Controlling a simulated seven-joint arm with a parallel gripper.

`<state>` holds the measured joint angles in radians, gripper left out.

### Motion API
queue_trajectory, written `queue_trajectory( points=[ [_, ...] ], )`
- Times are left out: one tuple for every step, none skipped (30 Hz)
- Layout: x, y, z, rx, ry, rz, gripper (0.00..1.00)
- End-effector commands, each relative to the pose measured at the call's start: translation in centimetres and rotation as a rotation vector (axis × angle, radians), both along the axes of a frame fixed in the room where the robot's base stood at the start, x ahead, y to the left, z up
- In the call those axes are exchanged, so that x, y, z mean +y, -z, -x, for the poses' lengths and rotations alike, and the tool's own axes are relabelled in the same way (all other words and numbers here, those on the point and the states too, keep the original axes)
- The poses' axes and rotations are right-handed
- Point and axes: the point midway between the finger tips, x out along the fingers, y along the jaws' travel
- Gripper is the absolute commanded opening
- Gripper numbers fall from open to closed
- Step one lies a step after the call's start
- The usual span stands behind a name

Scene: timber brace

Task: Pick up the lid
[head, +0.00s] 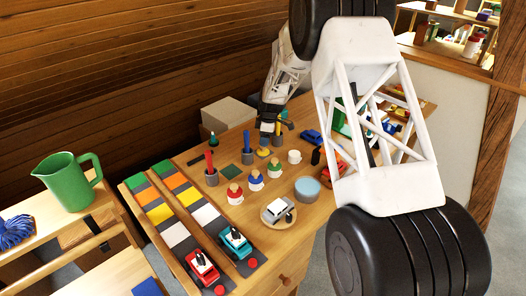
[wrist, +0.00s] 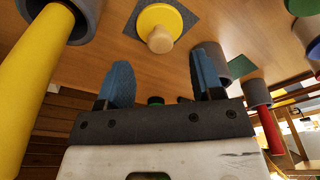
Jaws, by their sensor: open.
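A round yellow lid with a pale wooden knob (wrist: 158,22) lies on a dark square patch on the wooden table, at the top of the wrist view. My gripper (wrist: 160,75) has its two blue fingers wide apart, with nothing between them. The lid is beyond the fingertips, roughly in line with the gap, and apart from them. In the head view my gripper (head: 268,136) hangs low over the table's far part, among the grey holders.
A yellow rod in a grey holder (wrist: 28,85) stands close to the left finger. Another grey holder (wrist: 214,62) is just behind the right finger.

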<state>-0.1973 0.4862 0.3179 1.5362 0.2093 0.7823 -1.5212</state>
Motion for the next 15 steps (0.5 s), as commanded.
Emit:
queue_trajectory(
  points=[
    [0.0, 0.1, 0.0, 0.0, 0.0, 0.0, 0.61],
    [0.0, 0.1, 0.0, 0.0, 0.0, 0.0, 0.61],
    [0.0, 0.1, 0.0, 0.0, 0.0, 0.0, 0.61],
    [0.0, 0.1, 0.0, 0.0, 0.0, 0.0, 0.61],
    [0.0, 0.1, 0.0, 0.0, 0.0, 0.0, 0.61],
    [0.0, 0.1, 0.0, 0.0, 0.0, 0.0, 0.61],
    [0.0, 0.1, 0.0, 0.0, 0.0, 0.0, 0.61],
    [0.0, 0.1, 0.0, 0.0, 0.0, 0.0, 0.61],
    [0.0, 0.1, 0.0, 0.0, 0.0, 0.0, 0.61],
    [0.0, 0.2, 0.0, 0.0, 0.0, 0.0, 0.61],
    [0.0, 0.3, 0.0, 0.001, 0.0, 0.0, 0.61],
    [0.0, 0.4, 0.0, 0.001, 0.0, 0.0, 0.61],
    [0.0, 0.6, 0.0, 0.001, 0.0, 0.0, 0.61],
    [0.1, 0.8, 0.0, 0.002, 0.0, 0.0, 0.61],
    [0.1, 1.2, 0.0, 0.002, 0.0, 0.0, 0.61]
  ],
)
